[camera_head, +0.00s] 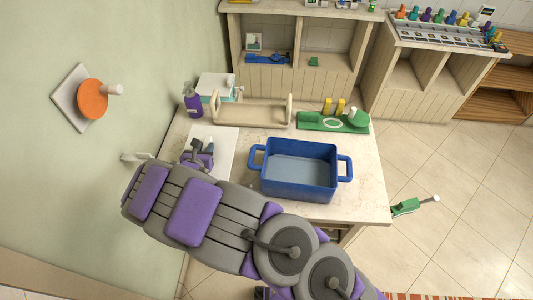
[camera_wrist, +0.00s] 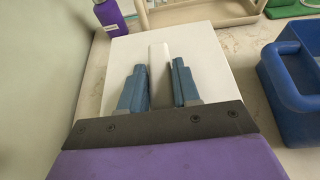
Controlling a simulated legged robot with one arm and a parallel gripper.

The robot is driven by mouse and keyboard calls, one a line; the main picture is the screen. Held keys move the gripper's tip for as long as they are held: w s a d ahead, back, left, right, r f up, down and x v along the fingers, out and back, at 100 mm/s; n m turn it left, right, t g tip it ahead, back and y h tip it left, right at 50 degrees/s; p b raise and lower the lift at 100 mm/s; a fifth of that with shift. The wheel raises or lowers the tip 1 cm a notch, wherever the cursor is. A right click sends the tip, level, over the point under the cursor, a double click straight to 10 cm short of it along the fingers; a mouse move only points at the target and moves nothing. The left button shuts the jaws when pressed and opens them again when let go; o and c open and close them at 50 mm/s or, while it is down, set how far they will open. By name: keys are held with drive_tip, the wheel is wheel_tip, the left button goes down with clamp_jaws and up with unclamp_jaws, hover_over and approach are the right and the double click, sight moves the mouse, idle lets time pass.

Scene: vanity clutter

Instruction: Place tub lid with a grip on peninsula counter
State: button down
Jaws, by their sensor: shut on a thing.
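The tub lid is a flat white plate (camera_head: 226,142) at the left part of the pale peninsula counter (camera_head: 352,203). In the wrist view the lid (camera_wrist: 102,75) fills the middle, with an upright white grip (camera_wrist: 158,54) on it. My gripper (camera_head: 207,147) is over the lid, and in the wrist view its blue-grey fingers (camera_wrist: 157,70) are on either side of the grip, shut on it. The lid looks level. I cannot tell whether it rests on the counter or is just above it. My gripper hides part of it in the head view.
A blue tub (camera_head: 298,172) stands right of the lid. A purple bottle (camera_head: 193,105), a white box (camera_head: 217,86), a wooden rack (camera_head: 250,112) and a green tray (camera_head: 318,121) line the back. The wall is close on the left. The counter's front right is bare.

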drive_tip(key=shift+s+a+f, duration=0.25)
drive_tip(key=shift+f, duration=0.1)
wheel_tip(320, 180, down, 6)
drive_tip(key=shift+a+r+b, duration=0.1)
drive_tip(key=shift+a+b, duration=0.05)
drive_tip(key=shift+b, duration=0.35)
drive_tip(key=shift+f+b, duration=0.35)
drive_tip(key=shift+f, duration=1.75)
drive_tip(key=c, duration=0.8)
unclamp_jaws()
drive_tip(key=d+p+v, duration=0.1)
drive_tip(key=v, duration=1.1)
drive_tip(key=shift+a+p, duration=0.35)
drive_tip(key=shift+r, duration=0.1)
